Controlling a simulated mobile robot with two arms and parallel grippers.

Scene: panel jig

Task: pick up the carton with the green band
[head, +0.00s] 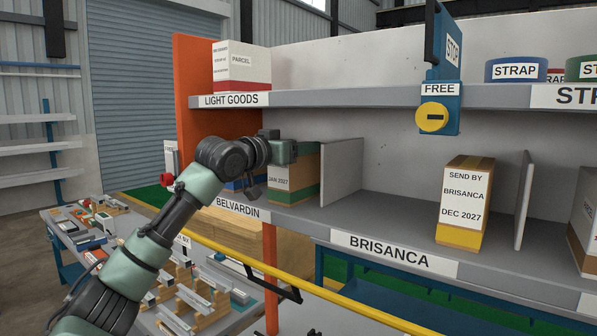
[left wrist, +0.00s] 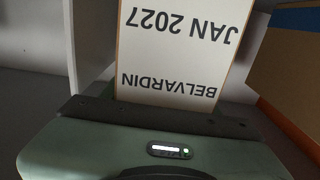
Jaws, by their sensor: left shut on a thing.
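The carton with the green band (head: 306,178) stands on the middle shelf in the BELVARDIN bay. Its label reads JAN 2027 in the head view. My left gripper (head: 284,153) is shut on its upper part, and the arm hides part of its left side. In the left wrist view the carton's white label (left wrist: 185,50) fills the middle, upside down, reading BELVARDIN JAN 2027. I cannot tell whether the carton's base touches the shelf. My right gripper is not in view.
A carton with a blue band (head: 240,184) stands close on the left, partly behind my arm. A grey divider (head: 342,172) stands just right of the held carton. A yellow-banded carton (head: 465,203) stands in the BRISANCA bay. A yellow rail (head: 330,292) runs in front of the shelf.

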